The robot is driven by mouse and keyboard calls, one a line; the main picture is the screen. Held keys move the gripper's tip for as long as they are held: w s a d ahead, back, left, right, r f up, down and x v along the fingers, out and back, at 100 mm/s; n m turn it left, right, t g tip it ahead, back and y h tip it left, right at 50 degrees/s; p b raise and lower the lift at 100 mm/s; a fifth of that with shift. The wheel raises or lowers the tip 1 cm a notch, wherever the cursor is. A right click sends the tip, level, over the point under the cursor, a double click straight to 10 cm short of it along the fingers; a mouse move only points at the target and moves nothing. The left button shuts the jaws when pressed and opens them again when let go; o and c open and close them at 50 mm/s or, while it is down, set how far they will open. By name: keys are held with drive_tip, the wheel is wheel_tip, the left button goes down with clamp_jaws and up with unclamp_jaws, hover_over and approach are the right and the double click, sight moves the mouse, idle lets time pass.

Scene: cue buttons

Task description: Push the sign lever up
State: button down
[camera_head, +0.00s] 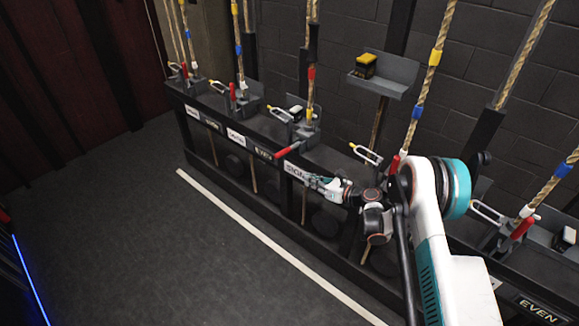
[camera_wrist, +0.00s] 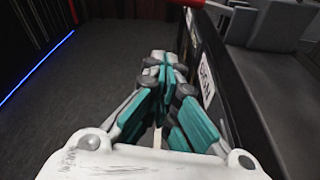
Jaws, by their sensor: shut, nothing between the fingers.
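The sign lever (camera_head: 290,150) has a red handle that sticks out from the rail toward the front, low and nearly level, above the white SIGN label (camera_head: 296,171). Its red handle also shows at the top edge of the wrist view (camera_wrist: 205,3). My gripper (camera_head: 311,180) is in front of the rail, just below and to the right of the lever, apart from it as far as I can tell. In the wrist view, the teal fingers of my gripper (camera_wrist: 166,62) are together and empty, beside the SIGN label (camera_wrist: 206,86).
Other red levers stand upright along the rail, to the left (camera_head: 233,92) and to the right (camera_head: 522,228). Ropes rise behind the rail (camera_head: 240,151). A grey shelf (camera_head: 400,75) holds a black and yellow box (camera_head: 366,65). The floor in front (camera_head: 110,230) is clear.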

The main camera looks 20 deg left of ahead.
sight(288, 150)
drive_tip(key=w+a+r+b, duration=0.1)
drive_tip(key=w+a+b, duration=0.3)
drive_tip(key=a, duration=0.6)
drive_tip(key=shift+w+a+r, duration=0.15)
drive_tip(key=shift+w+a, duration=0.15)
drive_tip(key=shift+w, duration=0.05)
drive_tip(key=shift+s+r, duration=0.1)
drive_tip(key=shift+r, duration=0.1)
